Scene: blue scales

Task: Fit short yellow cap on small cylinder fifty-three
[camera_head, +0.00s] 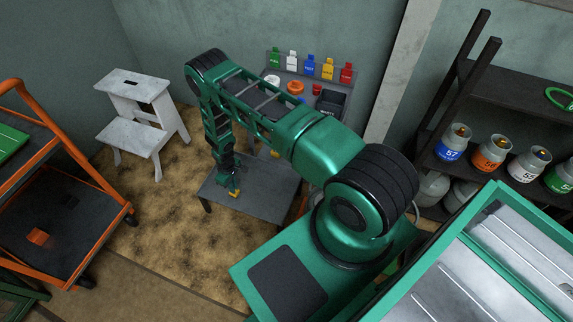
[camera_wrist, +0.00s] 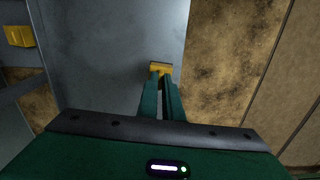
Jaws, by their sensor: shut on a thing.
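My gripper (camera_head: 234,188) is low over the grey table (camera_head: 265,205), pointing down. Its fingers (camera_wrist: 161,85) are shut on a small yellow piece, which looks like the short yellow cap (camera_wrist: 161,67). I cannot tell whether the piece touches the table top. Several small cylinders with coloured bands stand on the dark shelf at the right: blue 57 (camera_head: 454,148), orange 56 (camera_head: 489,156), white 55 (camera_head: 528,166) and a partly cut-off green one (camera_head: 562,176). I cannot make out a cylinder marked 53.
A rack with coloured tags (camera_head: 310,68) stands behind the table. A white step stool (camera_head: 135,100) and an orange cart (camera_head: 115,180) are at the left. A yellow block (camera_wrist: 19,36) shows at the left of the wrist view. Floor left of the table is clear.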

